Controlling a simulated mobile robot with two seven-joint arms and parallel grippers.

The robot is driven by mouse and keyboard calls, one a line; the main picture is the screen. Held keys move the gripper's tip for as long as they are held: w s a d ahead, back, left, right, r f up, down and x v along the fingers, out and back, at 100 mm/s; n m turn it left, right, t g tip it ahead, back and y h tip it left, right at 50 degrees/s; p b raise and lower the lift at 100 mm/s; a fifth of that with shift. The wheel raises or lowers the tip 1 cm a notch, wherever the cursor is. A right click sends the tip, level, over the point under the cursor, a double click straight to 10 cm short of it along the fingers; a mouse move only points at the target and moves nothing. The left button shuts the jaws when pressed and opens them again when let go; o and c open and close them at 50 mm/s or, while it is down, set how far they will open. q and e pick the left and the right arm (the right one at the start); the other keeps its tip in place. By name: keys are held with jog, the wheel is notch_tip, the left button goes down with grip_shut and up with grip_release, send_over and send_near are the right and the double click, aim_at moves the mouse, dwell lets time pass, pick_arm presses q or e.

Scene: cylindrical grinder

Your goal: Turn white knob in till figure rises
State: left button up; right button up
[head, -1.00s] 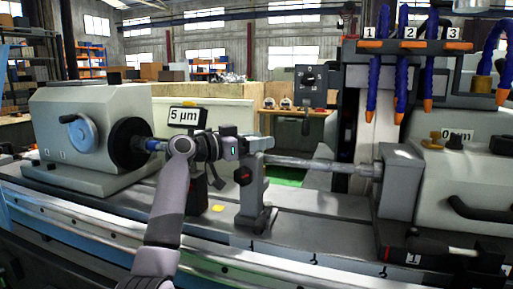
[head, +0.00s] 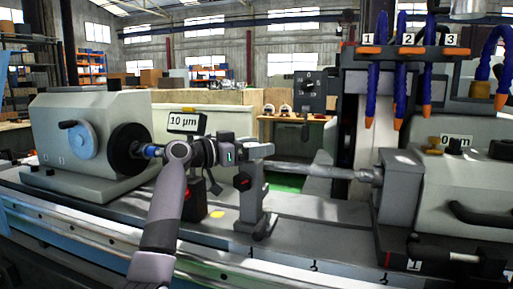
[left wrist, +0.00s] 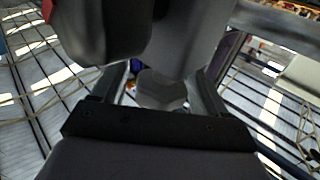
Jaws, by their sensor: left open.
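My left gripper (head: 240,152) reaches in from the left to the upper part of the grey workpiece rest (head: 252,200). In the left wrist view its two fingers (left wrist: 160,84) stand on either side of a pale grey, faceted knob (left wrist: 162,92). The jaws are open around it; whether a finger touches it I cannot tell. In the head view my gripper hides most of this knob. My right gripper is out of view.
A long grey shaft (head: 320,170) runs from the rest to the tailstock (head: 399,185). A second sign (head: 457,142) reads 0 µm. The headstock (head: 85,135) with a blue handwheel stands left. Blue hoses (head: 400,75) hang at upper right.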

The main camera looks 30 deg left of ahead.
pick_arm(q)
jog(key=b+v, duration=0.1)
jog(key=v, duration=0.5)
jog(key=shift+s+a, duration=0.2)
jog(key=shift+s, duration=0.15)
jog(key=shift+f, duration=0.1)
dwell(1.6)
